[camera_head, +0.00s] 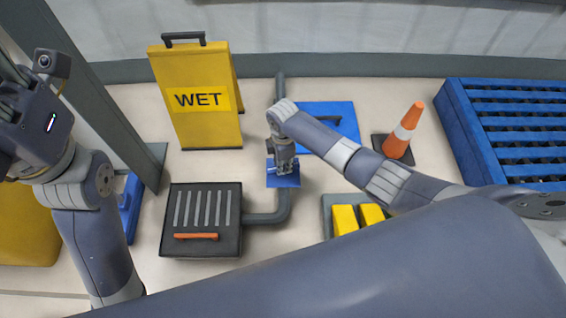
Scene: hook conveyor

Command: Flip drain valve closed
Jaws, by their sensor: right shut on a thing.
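The drain valve (284,181) shows as a blue piece on the grey pipe, right of the drain grate. My right gripper (284,167) reaches down over it and is shut on it. The gripper hides most of the valve, so I cannot tell which way its handle lies. The dark drain box (229,190) has a slotted grate and an orange bar along its front. The grey pipe (262,219) runs from the box to the valve. My left arm's end (30,118) is raised at the left edge; its fingers cannot be made out.
A yellow WET sign (195,100) stands behind the drain. A blue panel (340,112) lies behind my right arm. An orange cone (404,132) and a blue slatted platform (460,130) are at the right. Yellow blocks (344,219) lie near my right forearm. A grey post (105,115) stands left.

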